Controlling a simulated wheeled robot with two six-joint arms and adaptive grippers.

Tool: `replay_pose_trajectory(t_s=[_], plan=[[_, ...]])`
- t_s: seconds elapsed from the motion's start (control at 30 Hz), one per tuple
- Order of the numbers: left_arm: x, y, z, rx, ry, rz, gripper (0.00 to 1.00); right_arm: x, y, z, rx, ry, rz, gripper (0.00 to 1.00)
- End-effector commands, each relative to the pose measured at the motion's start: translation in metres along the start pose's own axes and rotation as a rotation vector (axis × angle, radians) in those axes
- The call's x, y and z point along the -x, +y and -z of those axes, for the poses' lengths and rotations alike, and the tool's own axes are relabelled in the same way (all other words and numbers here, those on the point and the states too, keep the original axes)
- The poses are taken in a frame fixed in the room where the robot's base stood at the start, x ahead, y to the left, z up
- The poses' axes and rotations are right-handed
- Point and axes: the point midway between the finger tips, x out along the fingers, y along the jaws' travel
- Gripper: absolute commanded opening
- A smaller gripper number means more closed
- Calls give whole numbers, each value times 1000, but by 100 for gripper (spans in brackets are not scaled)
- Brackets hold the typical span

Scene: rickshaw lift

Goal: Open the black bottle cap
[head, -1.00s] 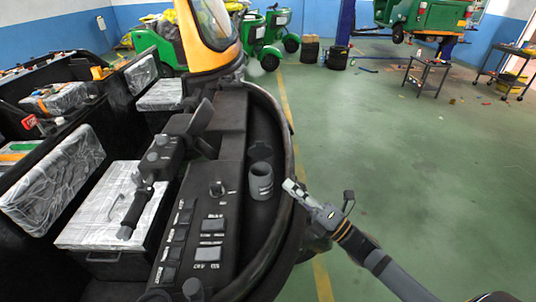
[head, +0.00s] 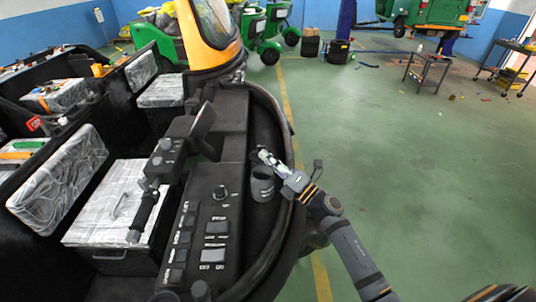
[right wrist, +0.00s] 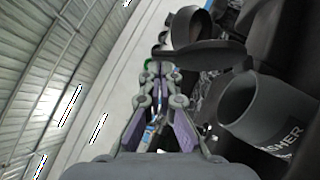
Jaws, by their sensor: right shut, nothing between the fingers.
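A dark grey bottle neck (head: 262,187) stands upright in the black panel at the vehicle's right edge, and its open mouth shows. In the right wrist view the neck (right wrist: 268,112) carries the letters "...SHER". A black cap (right wrist: 205,55) stands away from the mouth there, with a rounded part above a flat part. My left gripper is out of view.
A black panel with switches (head: 205,225) and a handlebar (head: 150,205) lie left of the neck. A curved black body edge (head: 285,150) runs right of it. The green floor (head: 400,150) to the right is mostly clear, with a small cart (head: 428,68) farther back.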

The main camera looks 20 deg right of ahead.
Motion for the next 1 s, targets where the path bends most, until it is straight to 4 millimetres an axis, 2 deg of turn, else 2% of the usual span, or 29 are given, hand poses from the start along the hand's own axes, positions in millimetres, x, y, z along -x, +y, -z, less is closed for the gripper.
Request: replay_pose_trajectory(t_s=[0.33, 0.47, 0.63, 1.0], plan=[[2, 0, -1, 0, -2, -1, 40, -2, 1, -3, 1, 0, 0, 0], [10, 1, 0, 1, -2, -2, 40, -18, 7, -18, 3, 0, -1, 0], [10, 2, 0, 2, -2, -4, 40, -31, 4, -31, 2, 0, 1, 0], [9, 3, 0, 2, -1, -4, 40, -31, 3, -32, 1, 1, 1, 0]])
